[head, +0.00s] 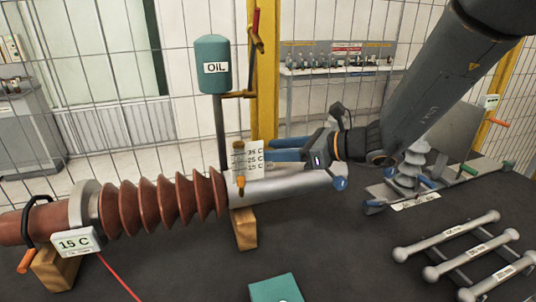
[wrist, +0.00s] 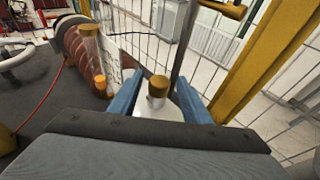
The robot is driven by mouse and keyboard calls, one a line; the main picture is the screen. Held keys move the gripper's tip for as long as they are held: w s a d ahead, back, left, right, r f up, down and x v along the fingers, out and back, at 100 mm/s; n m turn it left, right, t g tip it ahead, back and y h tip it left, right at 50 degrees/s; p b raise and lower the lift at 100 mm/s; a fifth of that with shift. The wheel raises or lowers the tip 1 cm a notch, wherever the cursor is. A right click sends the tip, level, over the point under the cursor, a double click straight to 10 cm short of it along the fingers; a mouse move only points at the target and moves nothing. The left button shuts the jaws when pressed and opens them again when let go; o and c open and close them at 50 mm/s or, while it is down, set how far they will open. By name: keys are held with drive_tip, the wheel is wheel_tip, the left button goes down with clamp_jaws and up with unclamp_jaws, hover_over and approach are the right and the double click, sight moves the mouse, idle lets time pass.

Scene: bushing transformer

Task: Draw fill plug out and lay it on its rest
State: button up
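The fill plug (wrist: 158,88) shows in the wrist view as a brass-coloured cap on a pale stem, on the metal end of the bushing. My gripper (wrist: 160,82) has its blue fingers spread, one on each side of the plug, with visible gaps. In the head view my gripper (head: 274,149) is above the grey metal tube (head: 290,183) of the bushing, behind the temperature card (head: 254,159). The plug is hidden there. I cannot tell which thing is the plug's rest; a teal block (head: 274,288) with a pale round spot lies at the bottom edge.
The brown ribbed bushing (head: 165,207) lies on wooden blocks (head: 244,228). A sight glass (wrist: 91,58) stands close to my left finger. A teal oil tank (head: 212,65) and yellow post (head: 265,70) stand behind. Metal bars (head: 465,230) lie at right.

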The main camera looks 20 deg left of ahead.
drive_tip(key=c, duration=0.9)
drive_tip(key=shift+c, duration=0.2)
drive_tip(key=shift+r, duration=0.1)
